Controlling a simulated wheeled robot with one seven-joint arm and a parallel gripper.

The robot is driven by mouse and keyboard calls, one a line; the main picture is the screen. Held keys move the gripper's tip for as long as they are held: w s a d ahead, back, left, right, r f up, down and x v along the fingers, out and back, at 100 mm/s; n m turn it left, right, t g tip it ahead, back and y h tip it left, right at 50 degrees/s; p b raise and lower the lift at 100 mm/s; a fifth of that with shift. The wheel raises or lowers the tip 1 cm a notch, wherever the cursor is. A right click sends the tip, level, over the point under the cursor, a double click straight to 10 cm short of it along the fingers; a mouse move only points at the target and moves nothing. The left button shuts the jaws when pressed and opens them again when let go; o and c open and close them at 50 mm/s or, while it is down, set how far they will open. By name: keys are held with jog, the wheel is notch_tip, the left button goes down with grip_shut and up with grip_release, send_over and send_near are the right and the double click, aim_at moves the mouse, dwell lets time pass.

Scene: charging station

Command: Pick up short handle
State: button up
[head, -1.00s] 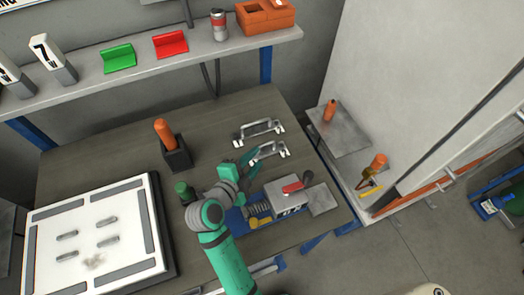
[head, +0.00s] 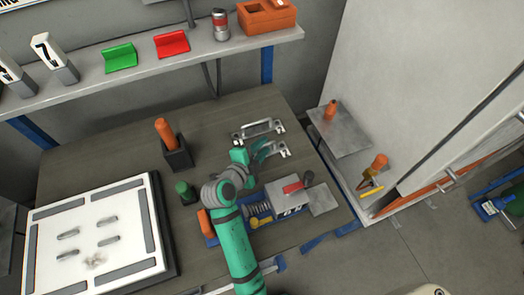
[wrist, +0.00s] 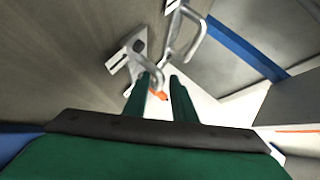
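The short handle (head: 283,152) is a grey metal pull handle on the table, the nearer of two. My gripper (head: 268,148) is at it and hides its left part in the head view. In the wrist view the two green fingers of my gripper (wrist: 162,84) are apart. The curved bar of the short handle (wrist: 131,62) reaches in at the fingertips, partly hidden by the left finger. I cannot tell whether the fingers touch it. The longer handle (head: 258,131) lies just behind it and also shows in the wrist view (wrist: 188,38).
A blue fixture with a grey block (head: 287,190) stands in front of the handles. A black holder with an orange-handled tool (head: 176,155) is at the left, beside a white panel (head: 90,235). A shelf (head: 155,62) runs along the back. Bare table lies left of the handles.

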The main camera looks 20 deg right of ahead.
grip_shut()
